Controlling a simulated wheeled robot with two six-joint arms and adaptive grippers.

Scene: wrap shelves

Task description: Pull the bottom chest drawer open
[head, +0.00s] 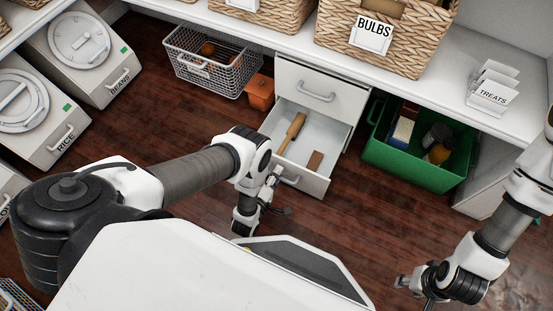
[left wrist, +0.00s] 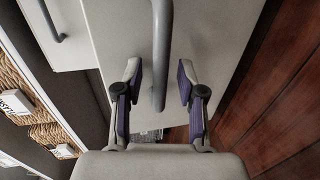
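The white chest (head: 296,78) stands under the shelf, its top drawer shut. Its bottom drawer (head: 316,184) is pulled out, and its inside shows a wooden-handled tool (head: 291,132) and a brown block (head: 314,161). My left gripper (head: 276,186) is at the bottom drawer's front, by its handle (head: 290,180). In the left wrist view the grey bar handle (left wrist: 160,60) runs between the fingers of my left gripper (left wrist: 160,92), which are apart with gaps on both sides. My right gripper (head: 412,288) is low at the right, away from the chest; its finger opening is unclear.
A wire basket (head: 212,69) and a terracotta pot (head: 260,92) stand left of the chest. A green crate (head: 405,163) with several items stands to its right. Wicker baskets sit on the shelf above. Dark wooden floor (head: 360,215) is clear before the drawer.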

